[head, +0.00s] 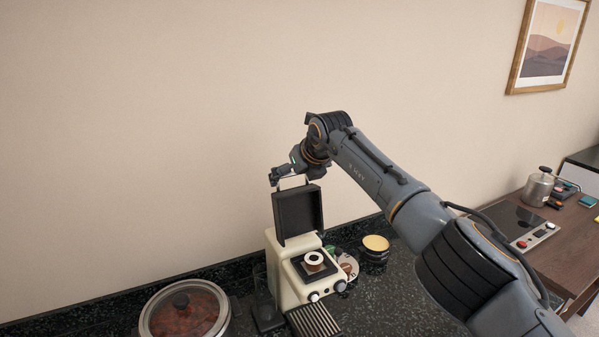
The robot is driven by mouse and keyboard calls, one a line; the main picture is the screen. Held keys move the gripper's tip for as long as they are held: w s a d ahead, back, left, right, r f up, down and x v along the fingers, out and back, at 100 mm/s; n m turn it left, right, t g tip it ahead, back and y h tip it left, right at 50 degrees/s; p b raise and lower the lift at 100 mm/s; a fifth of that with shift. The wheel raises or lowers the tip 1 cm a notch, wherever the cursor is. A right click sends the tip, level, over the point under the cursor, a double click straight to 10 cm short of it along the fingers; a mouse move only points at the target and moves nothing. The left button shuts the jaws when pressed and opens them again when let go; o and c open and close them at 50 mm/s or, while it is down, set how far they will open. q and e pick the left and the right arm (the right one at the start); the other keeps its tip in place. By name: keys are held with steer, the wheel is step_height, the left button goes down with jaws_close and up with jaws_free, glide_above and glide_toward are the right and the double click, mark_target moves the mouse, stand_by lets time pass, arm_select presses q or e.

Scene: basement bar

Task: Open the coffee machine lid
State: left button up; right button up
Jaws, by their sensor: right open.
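The cream coffee machine (284,279) stands on the dark speckled counter. Its lid (299,212) is raised upright, with its dark inner side facing me. The top of the machine is uncovered and shows a round cream-rimmed piece (314,259) in a dark square recess. My right gripper (279,176) is open at the top edge of the lid, by the pale handle (292,182). I cannot tell whether it touches the handle. My left gripper is not in view.
A lidded pot (184,314) stands left of the machine. A yellow-topped round container (375,244) and a round dish (347,266) are to its right. The wall is close behind. A hot plate (513,222) and a metal pot (537,188) are at the far right.

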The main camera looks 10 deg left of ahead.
steer(key=v, duration=1.2)
steer(key=shift+d, duration=0.15)
steer(key=shift+w, duration=0.1)
